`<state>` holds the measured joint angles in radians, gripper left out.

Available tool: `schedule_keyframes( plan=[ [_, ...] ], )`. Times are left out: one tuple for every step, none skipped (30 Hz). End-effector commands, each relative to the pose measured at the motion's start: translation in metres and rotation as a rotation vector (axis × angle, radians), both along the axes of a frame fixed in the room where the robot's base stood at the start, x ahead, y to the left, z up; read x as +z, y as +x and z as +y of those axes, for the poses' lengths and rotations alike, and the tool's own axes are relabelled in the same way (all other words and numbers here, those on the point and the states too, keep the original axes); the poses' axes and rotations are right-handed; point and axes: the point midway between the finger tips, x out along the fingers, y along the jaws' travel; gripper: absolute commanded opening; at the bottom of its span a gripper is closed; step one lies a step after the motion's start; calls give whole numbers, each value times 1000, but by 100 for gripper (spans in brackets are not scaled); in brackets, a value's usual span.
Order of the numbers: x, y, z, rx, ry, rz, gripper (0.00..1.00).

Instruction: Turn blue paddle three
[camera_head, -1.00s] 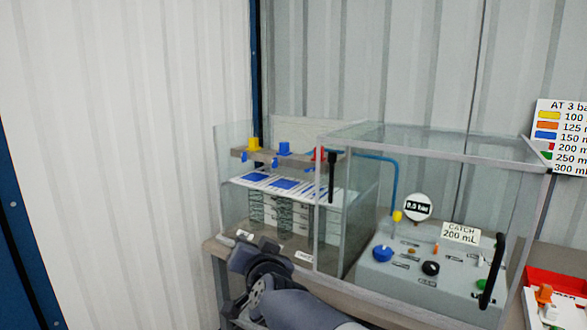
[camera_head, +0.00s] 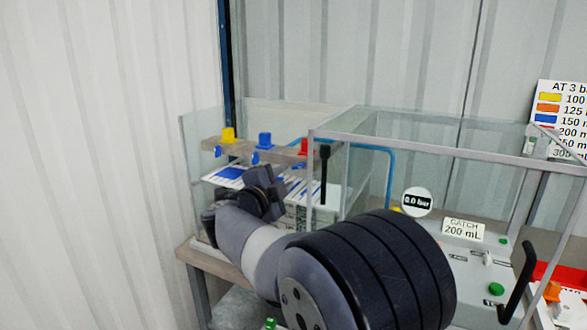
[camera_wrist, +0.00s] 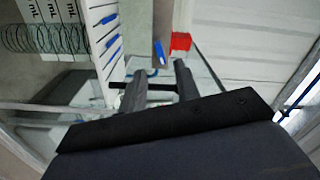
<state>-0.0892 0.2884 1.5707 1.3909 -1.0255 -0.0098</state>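A rail (camera_head: 235,146) carries yellow, blue and red blocks, with blue paddles on its front. One blue paddle (camera_head: 217,152) shows near the yellow block and another (camera_head: 255,158) near the blue block. In the wrist view, a blue paddle (camera_wrist: 160,52) sits on the rail beside the red block (camera_wrist: 180,42); it looks like the third one. My gripper (camera_wrist: 160,69) has its two fingers apart, with nothing seen between them. The fingertips are just short of this paddle. In the head view, my gripper (camera_head: 264,186) is in front of the rail and hides part of it.
A clear-walled case (camera_head: 440,152) with a black handle (camera_head: 324,175) stands right of the rail. A gauge (camera_head: 417,202) reads 0.0 bar beside a "CATCH 200 mL" sign (camera_head: 463,230).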

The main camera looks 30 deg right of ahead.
Motion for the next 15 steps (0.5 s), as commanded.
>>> schedule_keyframes(
  plan=[
    [0, 6, -10, -4, -2, 1, 31],
    [1, 10, -14, -4, -1, 1, 31],
    [1, 14, -20, -3, -1, 1, 31],
    [0, 17, -24, -3, -1, 1, 31],
    [0, 20, -28, -3, 0, 0, 31],
    [0, 24, -32, -2, 0, 0, 31],
    [0, 27, -35, -2, 0, 1, 31],
    [1, 29, -38, -1, -1, 1, 31],
    [1, 32, -41, -1, -1, -1, 31],
    [1, 33, -43, 0, -1, -1, 31],
    [0, 35, -45, 0, -1, 0, 31],
    [0, 36, -47, 0, -1, 0, 31],
    [0, 37, -48, 0, -1, 0, 31],
    [0, 37, -48, 1, -1, 0, 31],
    [0, 38, -49, 1, 0, 0, 31]
  ],
)
